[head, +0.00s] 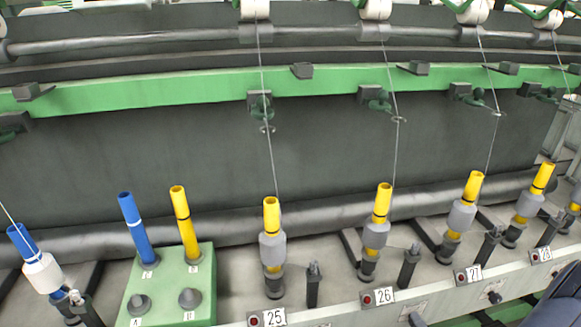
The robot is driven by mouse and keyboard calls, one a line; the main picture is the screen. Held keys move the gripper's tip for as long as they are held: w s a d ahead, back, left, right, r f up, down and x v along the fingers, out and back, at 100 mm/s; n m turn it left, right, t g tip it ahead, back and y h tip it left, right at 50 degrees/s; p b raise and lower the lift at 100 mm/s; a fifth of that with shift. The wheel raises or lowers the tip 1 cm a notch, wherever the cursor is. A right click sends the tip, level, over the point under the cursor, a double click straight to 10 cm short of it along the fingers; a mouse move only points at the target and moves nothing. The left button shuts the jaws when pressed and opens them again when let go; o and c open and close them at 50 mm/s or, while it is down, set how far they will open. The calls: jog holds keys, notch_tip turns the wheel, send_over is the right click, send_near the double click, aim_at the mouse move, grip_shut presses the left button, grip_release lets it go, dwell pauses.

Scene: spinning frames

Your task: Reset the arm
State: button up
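My gripper is not in view. A dark shape cut off at the bottom right corner may be part of my arm, but I cannot tell. A green block (206,262) stands at the lower left. A blue tube (131,221) and a yellow tube (183,216) stand upright on its rear pegs. Its two front pegs, marked A and B, are bare. Yellow tubes with grey yarn (272,246) stand on spindles along the rail. A blue tube with white yarn (42,272) leans at the far left.
Thin threads run from the upper rollers (255,9) down to several spindles. A green beam (190,83) with thread guides (262,106) crosses above. The front rail (335,314) carries plates 25 to 28. Short dark posts (313,284) stand between spindles.

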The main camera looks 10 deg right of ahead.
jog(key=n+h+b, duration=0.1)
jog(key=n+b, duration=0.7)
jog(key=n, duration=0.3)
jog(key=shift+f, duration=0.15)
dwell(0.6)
